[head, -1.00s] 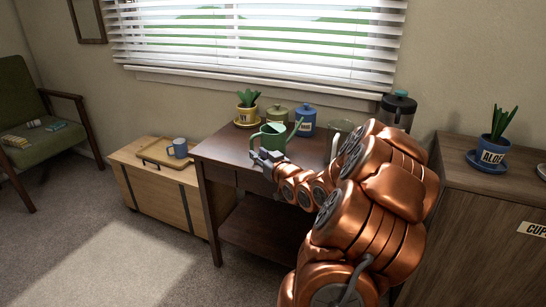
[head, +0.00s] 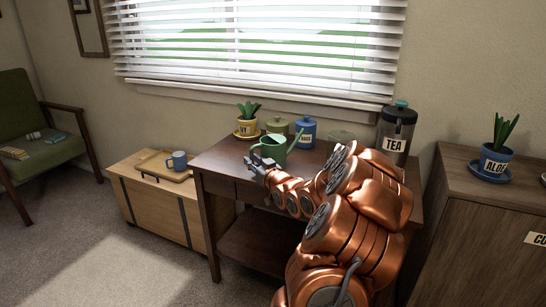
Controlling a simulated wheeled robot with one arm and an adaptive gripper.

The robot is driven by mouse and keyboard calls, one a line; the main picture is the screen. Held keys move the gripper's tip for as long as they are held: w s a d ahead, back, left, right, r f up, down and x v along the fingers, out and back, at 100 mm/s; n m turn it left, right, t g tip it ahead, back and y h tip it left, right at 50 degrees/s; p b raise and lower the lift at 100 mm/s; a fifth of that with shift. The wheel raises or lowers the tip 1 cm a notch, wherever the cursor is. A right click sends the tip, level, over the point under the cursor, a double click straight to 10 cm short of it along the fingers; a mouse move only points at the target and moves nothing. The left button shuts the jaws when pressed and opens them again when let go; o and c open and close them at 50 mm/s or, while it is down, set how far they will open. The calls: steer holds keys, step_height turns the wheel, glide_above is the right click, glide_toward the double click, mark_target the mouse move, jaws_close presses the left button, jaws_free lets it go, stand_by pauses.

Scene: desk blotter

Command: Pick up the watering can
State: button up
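The green watering can (head: 279,151) is on the dark wooden desk (head: 222,158) near its front part. Its spout points up to the right and its handle is on the left. My gripper (head: 257,162) is at the can's lower left, in front of the handle side, and overlaps it in the picture. I cannot tell whether the fingers touch the can or how far apart they are. My arm comes in from the lower right and hides part of the desk.
Behind the can stand a yellow plant pot (head: 246,127), a green canister (head: 278,125) and a blue canister (head: 305,132). A TEA canister (head: 397,133) is at the back right. A low cabinet with a tray and blue mug (head: 179,160) is left.

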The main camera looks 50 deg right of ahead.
steer(key=shift+w+d, duration=0.2)
steer(key=shift+w, duration=0.45)
jaws_close()
